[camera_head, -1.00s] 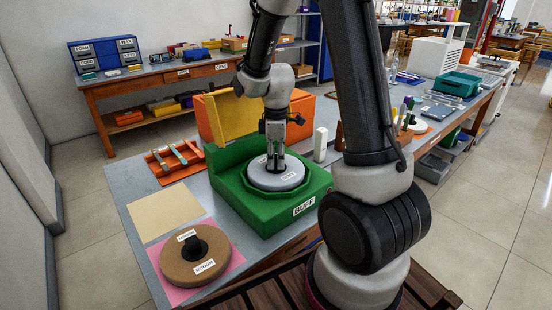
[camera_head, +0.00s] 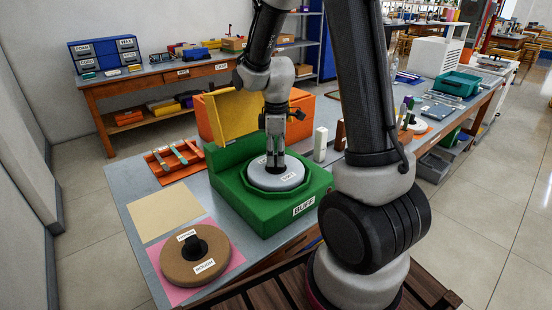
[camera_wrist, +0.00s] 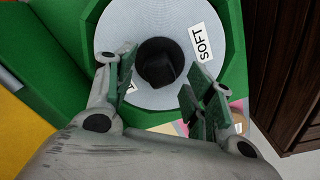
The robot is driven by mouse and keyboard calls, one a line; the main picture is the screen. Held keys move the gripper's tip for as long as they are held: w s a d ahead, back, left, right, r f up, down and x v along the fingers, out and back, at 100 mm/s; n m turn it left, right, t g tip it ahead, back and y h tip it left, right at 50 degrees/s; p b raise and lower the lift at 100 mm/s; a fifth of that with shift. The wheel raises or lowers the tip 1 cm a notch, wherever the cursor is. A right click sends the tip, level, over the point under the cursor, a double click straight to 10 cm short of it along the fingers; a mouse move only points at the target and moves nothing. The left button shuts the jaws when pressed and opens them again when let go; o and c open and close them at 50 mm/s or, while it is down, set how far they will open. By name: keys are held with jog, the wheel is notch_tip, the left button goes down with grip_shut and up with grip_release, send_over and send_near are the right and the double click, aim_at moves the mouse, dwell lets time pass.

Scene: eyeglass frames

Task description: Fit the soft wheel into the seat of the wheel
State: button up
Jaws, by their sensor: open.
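The soft wheel (camera_head: 274,178) is a pale grey disc labelled SOFT with a dark central knob. It lies flat inside the green seat (camera_head: 237,198) of the box labelled BUFF. In the wrist view the soft wheel (camera_wrist: 185,22) shows within the seat's green angular rim (camera_wrist: 240,60), with a narrow gap around it. The dark knob (camera_wrist: 160,62) lies between my fingertips. My gripper (camera_head: 275,160) is above the wheel, pointing down. In the wrist view my gripper (camera_wrist: 157,75) has its fingers spread apart, clear of the knob.
A brown wheel labelled ROUGH (camera_head: 212,256) lies on a pink mat (camera_head: 170,289) at the front left. A tan sheet (camera_head: 160,212) lies behind it. The raised yellow lid (camera_head: 232,115) stands behind the green box. A white block (camera_head: 320,144) stands to its right.

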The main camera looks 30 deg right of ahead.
aim_at(276, 157)
notch_tip(276, 157, up, 10)
jog(key=s+r+m+t, duration=0.1)
jog(key=s+r+m, duration=0.2)
jog(key=s, duration=0.4)
jog(key=s+d+r+m+t, duration=0.1)
jog(key=s+r+m+t, duration=0.1)
jog(key=s+m, duration=0.3)
jog(key=s+r+m+t, duration=0.1)
jog(key=s+r+m, duration=0.3)
jog(key=s, duration=0.4)
jog(key=shift+s+d+r, duration=0.2)
jog(key=shift+s, duration=0.15)
